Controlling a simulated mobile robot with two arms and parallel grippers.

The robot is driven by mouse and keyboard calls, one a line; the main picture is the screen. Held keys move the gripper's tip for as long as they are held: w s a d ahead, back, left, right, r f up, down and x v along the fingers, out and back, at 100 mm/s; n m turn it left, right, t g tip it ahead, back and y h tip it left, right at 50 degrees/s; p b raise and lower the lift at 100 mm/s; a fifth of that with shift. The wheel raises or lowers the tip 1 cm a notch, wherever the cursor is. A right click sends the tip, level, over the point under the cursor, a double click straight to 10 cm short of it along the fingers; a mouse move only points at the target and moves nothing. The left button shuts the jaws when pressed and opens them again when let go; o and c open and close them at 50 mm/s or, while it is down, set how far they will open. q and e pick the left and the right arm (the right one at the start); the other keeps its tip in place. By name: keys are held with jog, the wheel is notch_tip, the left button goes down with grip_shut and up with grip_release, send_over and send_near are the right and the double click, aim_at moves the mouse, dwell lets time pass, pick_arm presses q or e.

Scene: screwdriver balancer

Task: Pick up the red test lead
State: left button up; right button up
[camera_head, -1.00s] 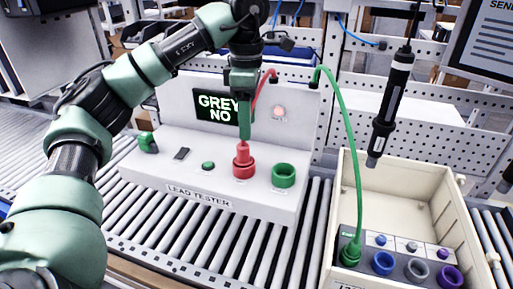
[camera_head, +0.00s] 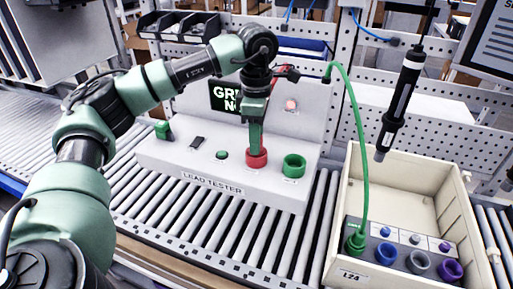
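The red test lead (camera_head: 287,71) shows as a short piece of red cable at the back panel of the lead tester, beside my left arm's wrist. The rest of the lead and its plug are hidden behind my gripper. The red socket ring (camera_head: 257,160) is on the tester's top. My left gripper (camera_head: 255,147) points straight down at this ring, its fingertips right above or inside it. The fingers overlap from this side, so I cannot see whether they are apart or closed on the plug. My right gripper is not in view.
The lead tester (camera_head: 212,183) has a partly covered display (camera_head: 225,97) and an empty green socket (camera_head: 294,165). A green lead (camera_head: 362,150) arches to a plug in the cream crate (camera_head: 400,185), with blue, grey and purple sockets. A black screwdriver (camera_head: 402,100) hangs above the crate.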

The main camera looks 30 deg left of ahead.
pick_arm(q)
grip_shut()
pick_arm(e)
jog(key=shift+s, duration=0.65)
pick_arm(q)
jog(key=shift+r, duration=0.2)
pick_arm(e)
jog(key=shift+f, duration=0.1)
pick_arm(q)
jog(key=shift+r, duration=0.25)
notch_tip(320, 180, up, 7)
jog(key=shift+f+b, duration=0.1)
jog(key=shift+b, duration=0.55)
notch_tip(320, 180, up, 12)
jog(key=p, duration=0.3)
jog(key=shift+r, duration=0.2)
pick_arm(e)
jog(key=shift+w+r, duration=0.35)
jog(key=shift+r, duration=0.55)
